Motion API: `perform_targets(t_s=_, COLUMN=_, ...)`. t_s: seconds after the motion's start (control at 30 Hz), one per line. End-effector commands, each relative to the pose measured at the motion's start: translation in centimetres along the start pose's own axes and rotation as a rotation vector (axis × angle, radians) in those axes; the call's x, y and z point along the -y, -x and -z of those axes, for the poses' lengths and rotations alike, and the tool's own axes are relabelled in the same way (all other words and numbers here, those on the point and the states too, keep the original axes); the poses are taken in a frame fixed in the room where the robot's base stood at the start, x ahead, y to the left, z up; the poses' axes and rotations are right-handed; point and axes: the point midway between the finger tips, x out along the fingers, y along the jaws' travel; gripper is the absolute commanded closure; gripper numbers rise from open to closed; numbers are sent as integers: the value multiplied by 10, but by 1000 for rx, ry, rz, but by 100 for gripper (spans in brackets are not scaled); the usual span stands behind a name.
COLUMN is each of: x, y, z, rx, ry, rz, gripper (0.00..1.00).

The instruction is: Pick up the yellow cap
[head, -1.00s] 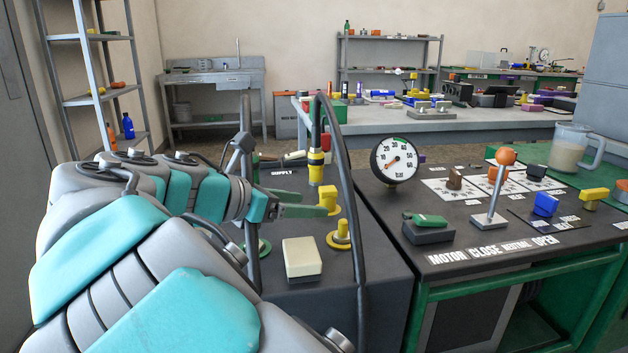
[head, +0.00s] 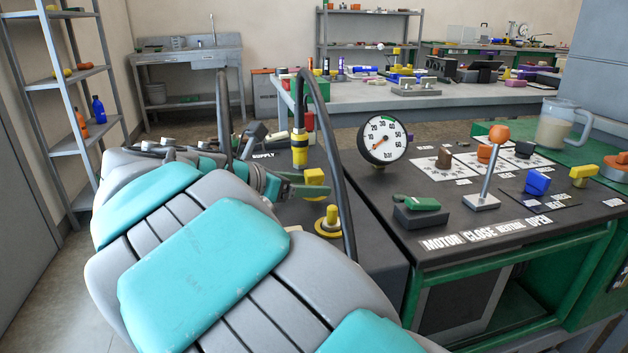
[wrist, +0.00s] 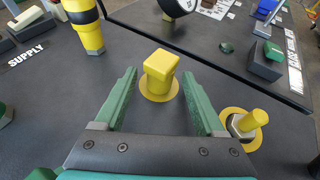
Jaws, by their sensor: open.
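The yellow cap (wrist: 160,68) is a block-shaped piece standing upright on a yellow disc on the dark cart top. In the head view the cap (head: 315,180) shows partly, behind my green fingers. My gripper (wrist: 160,74) is open, with one green finger on each side of the cap near the fingertips. A gap shows between the cap and each finger in the wrist view. In the head view my gripper (head: 308,190) is at the cap, and my arm covers much of the cart top.
A yellow post (wrist: 250,121) with a metal nut on a yellow disc stands right of my right finger. A yellow-and-black supply fitting (wrist: 86,22) with a hose stands to the left. A gauge (head: 383,139) and a lever (head: 487,175) are on the cart's right part.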

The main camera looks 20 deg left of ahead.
Motion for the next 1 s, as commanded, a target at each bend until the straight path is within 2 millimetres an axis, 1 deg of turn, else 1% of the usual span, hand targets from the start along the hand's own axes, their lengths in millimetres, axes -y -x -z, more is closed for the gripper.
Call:
perform_targets(t_s=0.07, x=0, y=-5, z=0, rx=0, ry=1, rz=2, gripper=28)
perform_targets(t_s=0.27, x=0, y=-5, z=0, rx=1, ry=1, rz=1, gripper=29)
perform_targets(t_s=0.87, x=0, y=-5, z=0, rx=0, ry=1, rz=0, gripper=97)
perform_targets(t_s=0.9, x=0, y=-5, z=0, rx=0, ry=1, rz=1, gripper=100)
perform_targets(t_s=1.0, x=0, y=-5, z=0, rx=0, ry=1, rz=0, gripper=100)
